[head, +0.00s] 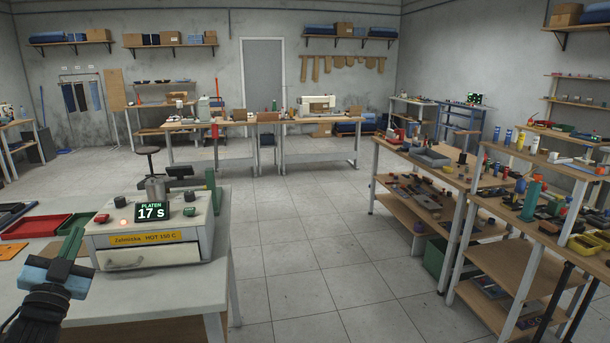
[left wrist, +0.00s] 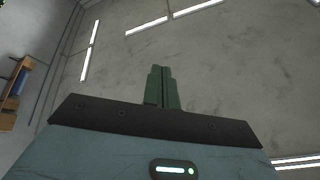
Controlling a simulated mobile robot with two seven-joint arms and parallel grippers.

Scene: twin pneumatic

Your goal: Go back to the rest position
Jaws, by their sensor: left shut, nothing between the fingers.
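My left gripper (head: 77,222) is at the lower left in the head view, with a blue-grey body and green fingers. It is raised in front of the left workbench, beside the left side of a grey press, and nothing shows in it. The left wrist view shows its green fingers (left wrist: 162,72) together and empty, pointing toward the grey ceiling with its light strips. My right gripper is in neither view.
Loaded shelving (head: 425,198) stands right. The tiled floor (head: 310,255) between is clear.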

